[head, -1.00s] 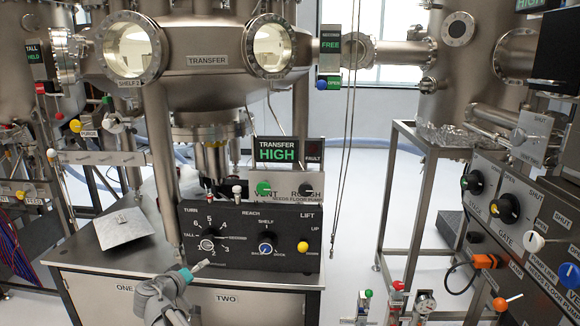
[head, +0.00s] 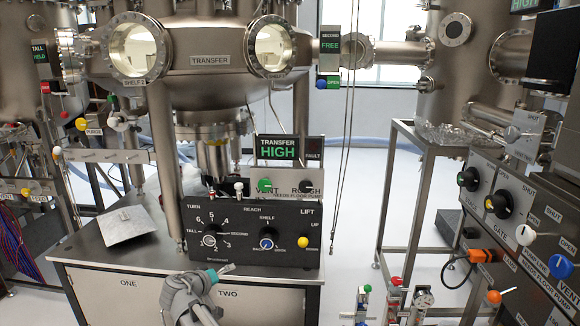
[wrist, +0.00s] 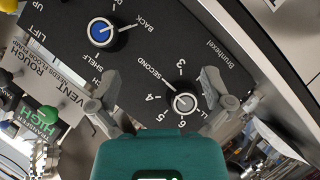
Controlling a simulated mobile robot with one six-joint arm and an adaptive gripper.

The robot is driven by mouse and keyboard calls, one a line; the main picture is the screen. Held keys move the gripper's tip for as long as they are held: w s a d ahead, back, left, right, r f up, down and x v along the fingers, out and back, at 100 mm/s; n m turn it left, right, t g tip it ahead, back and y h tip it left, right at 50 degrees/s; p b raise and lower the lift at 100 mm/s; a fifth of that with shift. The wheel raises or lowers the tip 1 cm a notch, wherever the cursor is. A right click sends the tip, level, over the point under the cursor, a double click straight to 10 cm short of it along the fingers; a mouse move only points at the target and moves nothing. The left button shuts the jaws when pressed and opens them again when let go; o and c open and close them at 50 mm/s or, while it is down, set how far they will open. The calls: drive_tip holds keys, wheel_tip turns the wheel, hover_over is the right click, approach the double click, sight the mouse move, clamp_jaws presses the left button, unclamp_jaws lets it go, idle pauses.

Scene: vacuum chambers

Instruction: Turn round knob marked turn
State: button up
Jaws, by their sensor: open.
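The knob marked TURN (head: 209,240) is on the left of the black sloped panel. It is round, dark-rimmed and pale-centred, ringed by numbers and the words TALL and SECOND. In the wrist view the TURN knob (wrist: 183,103) shows a white line towards SECOND. My gripper (head: 226,268) is below and a little right of it in the head view, before the panel's lower edge. In the wrist view my gripper (wrist: 160,78) has its fingers wide apart and empty. The knob lies between them in the picture, nearer the right finger, and appears clear of both.
Green VENT (head: 264,186) and ROUGH (head: 305,187) knobs are behind.

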drive_tip(key=s+d+f+m+g, duration=0.1)
drive_tip(key=s+d+f+g, duration=0.15)
drive_tip(key=d, duration=0.85)
drive_tip(key=s+d+f+m+g, duration=0.15)
drive_tip(key=d+f+g, duration=0.25)
drive_tip(key=d, duration=0.6)
drive_tip(key=s+d+f+m+g+y, duration=0.1)
drive_tip(key=s+d+f+g+y, duration=0.15)
drive_tip(key=s+d, duration=0.5)
drive_tip(key=s+d+f+m+g+y, duration=0.1)
drive_tip(key=s+d+f+g+y, duration=0.15)
drive_tip(key=s+d, duration=0.45)
wheel_tip(320, 180, up, 30)
drive_tip(key=w+d+y+p, duration=0.1)
drive_tip(key=p, duration=2.8)
drive_tip(key=shift+p, duration=0.35)
drive_tip(key=shift+d+f+g, duration=0.1)
drive_tip(key=shift+d+g, duration=0.05)
drive_tip(key=shift+g, duration=0.1)
